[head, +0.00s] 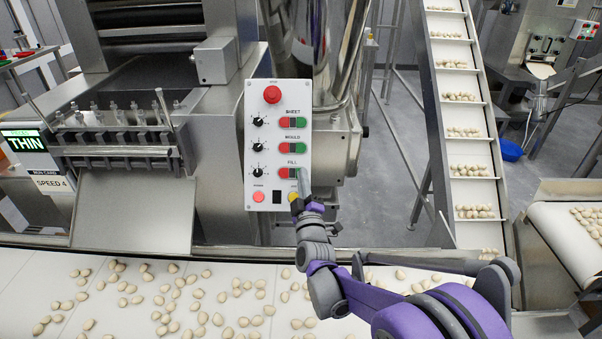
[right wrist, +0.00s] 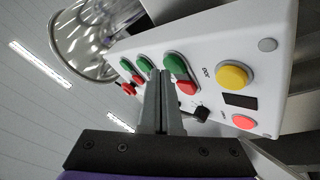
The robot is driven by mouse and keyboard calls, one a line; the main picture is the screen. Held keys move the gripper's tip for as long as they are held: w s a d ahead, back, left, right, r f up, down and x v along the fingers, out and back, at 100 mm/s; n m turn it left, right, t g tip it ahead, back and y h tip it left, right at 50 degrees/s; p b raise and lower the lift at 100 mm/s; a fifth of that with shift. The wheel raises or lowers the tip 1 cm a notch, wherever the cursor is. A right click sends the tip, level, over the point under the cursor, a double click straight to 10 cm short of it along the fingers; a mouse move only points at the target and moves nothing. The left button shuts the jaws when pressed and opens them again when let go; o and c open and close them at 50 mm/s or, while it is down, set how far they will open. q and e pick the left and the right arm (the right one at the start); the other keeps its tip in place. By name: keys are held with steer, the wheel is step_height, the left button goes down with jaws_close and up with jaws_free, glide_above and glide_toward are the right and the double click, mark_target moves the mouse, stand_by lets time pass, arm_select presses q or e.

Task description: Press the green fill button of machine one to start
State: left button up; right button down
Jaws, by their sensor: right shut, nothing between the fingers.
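The white control panel (head: 275,215) of the machine stands upright beyond the belt, with rows labelled SHEET, MOULD and FILL. The FILL row has a red button (head: 284,173) on the left and a green fill button (head: 295,173) on the right. My right gripper (head: 302,175) is shut and empty, its fingertips at the right side of the green fill button and partly covering it. In the right wrist view the shut fingers (right wrist: 160,76) point at the panel, and the green fill button (right wrist: 176,66) shows just right of their tips. I cannot tell whether they touch. My left gripper is out of view.
A yellow button (right wrist: 232,76) and a salmon button (right wrist: 244,121) sit below the FILL row, and a red stop button (head: 272,95) is at the panel's top. A belt with pasta pieces (head: 100,290) runs in front. An inclined conveyor (head: 461,110) stands at the right.

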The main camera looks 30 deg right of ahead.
steer(key=shift+s+a+r, duration=0.15)
steer(key=shift+s, duration=0.1)
steer(key=s+a+r+p, duration=0.1)
steer(key=s, duration=0.1)
steer(key=s+a+r, duration=0.1)
steer(key=shift+s+a+r+p, duration=0.1)
steer(key=shift+s+r+p, duration=0.25)
steer(key=shift+p, duration=0.05)
stand_by(0.8)
